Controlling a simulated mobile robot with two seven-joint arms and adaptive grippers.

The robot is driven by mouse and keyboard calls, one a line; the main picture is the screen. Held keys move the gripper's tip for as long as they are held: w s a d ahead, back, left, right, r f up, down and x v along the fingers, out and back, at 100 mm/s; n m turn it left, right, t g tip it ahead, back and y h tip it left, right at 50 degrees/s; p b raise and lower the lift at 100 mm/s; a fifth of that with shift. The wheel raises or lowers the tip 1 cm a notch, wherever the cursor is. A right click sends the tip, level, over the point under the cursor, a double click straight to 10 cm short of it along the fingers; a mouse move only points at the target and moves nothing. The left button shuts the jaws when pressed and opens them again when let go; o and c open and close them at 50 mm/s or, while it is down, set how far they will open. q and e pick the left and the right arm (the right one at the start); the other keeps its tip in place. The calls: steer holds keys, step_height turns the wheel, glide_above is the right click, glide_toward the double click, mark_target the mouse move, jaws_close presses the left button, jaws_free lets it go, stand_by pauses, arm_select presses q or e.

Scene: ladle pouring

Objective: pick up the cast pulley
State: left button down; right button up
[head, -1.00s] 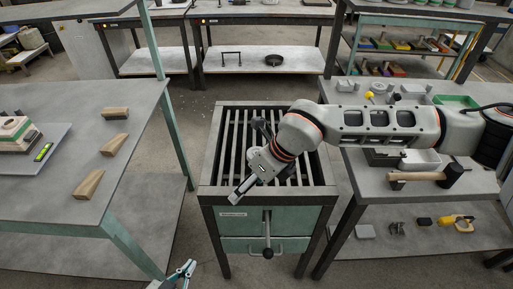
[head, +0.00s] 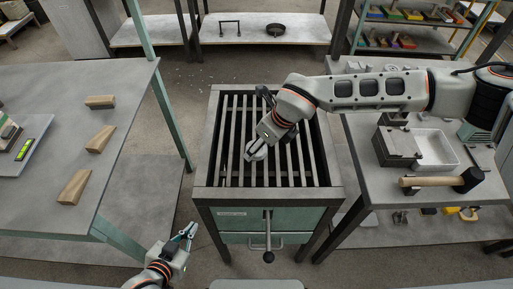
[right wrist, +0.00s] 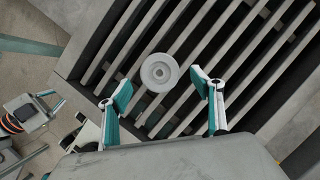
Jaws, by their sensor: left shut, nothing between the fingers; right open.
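The cast pulley (right wrist: 168,81) is a pale grey disc with a raised rim and centre hub. In the right wrist view it lies on the dark grate bars, between and slightly beyond my open right fingers (right wrist: 161,85). I see no contact with either finger. In the head view my right gripper (head: 257,148) is low over the grate's middle, and the pulley is hard to tell from it there. My left gripper (head: 184,234) is shut and empty, low in front of the grate stand's left side.
The slatted grate (head: 228,187) sits in a framed stand with a green drawer front. A left table (head: 40,100) holds wooden wedges. A right bench (head: 385,185) holds a mallet (head: 440,181), a white tray (head: 437,150) and a grey block. Floor is clear left of the stand.

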steer(key=shift+x, duration=1.35)
steer(key=c, duration=1.3)
steer(key=shift+r, duration=0.1)
